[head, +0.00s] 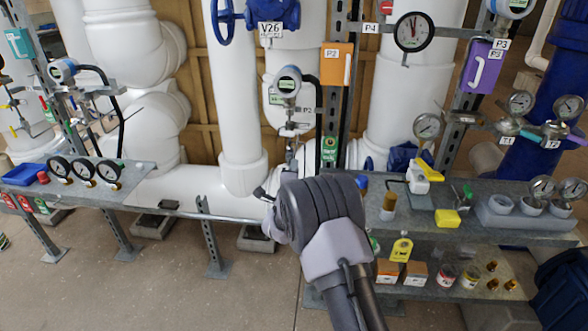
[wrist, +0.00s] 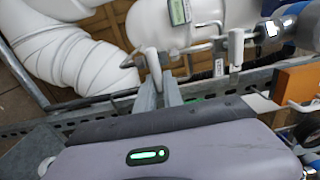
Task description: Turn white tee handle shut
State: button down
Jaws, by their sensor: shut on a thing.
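In the wrist view, my gripper (wrist: 161,84) reaches away from my wrist housing, its two grey fingers close together. A white handle (wrist: 152,61) stands at the fingertips, and the fingers are shut on it. Its lower part is hidden by the fingers. A second white upright handle (wrist: 236,46) on a bent metal rod is to the right, apart from the fingers. In the head view, my wrist covers the fingers and the held handle in front of the middle pipework. How far the handle is turned cannot be told.
A grey rail (head: 190,213) runs left of my wrist. A bench (head: 480,215) with gauges, bottles and small parts is close on the right. A gauge transmitter (head: 288,85) and orange box (head: 337,64) are above. Floor (head: 150,290) is clear at front left.

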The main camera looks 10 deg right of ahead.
jog(key=shift+f, duration=0.1)
jog(key=c, duration=1.5)
grip_release()
jog(key=shift+s, duration=0.1)
jog(key=p+v, duration=0.2)
jog(key=v, duration=1.5)
jog(key=shift+s, duration=0.15)
